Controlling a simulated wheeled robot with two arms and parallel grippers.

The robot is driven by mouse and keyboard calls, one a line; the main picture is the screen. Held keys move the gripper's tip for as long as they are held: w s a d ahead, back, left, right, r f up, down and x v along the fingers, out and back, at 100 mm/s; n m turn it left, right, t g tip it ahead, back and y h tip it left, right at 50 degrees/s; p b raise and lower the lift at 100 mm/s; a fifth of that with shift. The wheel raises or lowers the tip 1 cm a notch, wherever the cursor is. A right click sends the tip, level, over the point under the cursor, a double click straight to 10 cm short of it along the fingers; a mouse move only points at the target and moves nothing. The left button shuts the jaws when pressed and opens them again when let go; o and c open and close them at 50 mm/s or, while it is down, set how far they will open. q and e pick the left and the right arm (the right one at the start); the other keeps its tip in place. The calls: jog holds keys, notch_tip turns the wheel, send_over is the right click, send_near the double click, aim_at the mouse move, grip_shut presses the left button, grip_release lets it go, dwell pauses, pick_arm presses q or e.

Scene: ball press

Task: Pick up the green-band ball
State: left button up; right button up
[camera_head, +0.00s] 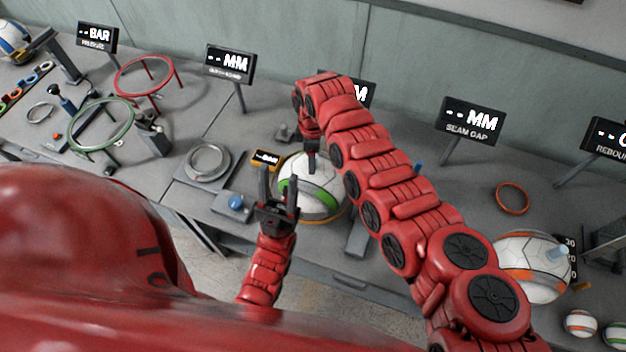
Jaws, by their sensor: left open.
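The green-band ball (322,186), white with a green stripe, sits on the grey bench near its front edge, in the middle of the head view. My left gripper (279,176) is open, its two dark fingers pointing up in the picture at the ball's left side. One finger overlaps the ball's left edge; I cannot tell whether it touches. My right arm reaches in from the lower right and bends over the ball.
A blue button box (236,204) and a metal ring plate (207,162) lie left of the ball. Green (101,124) and red (146,76) ring stands are farther left. An orange-band ball (533,265) is at right. Display signs line the back.

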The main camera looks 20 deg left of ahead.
jog(key=shift+f, duration=0.35)
jog(key=shift+c, duration=0.3)
grip_shut()
dwell(1.0)
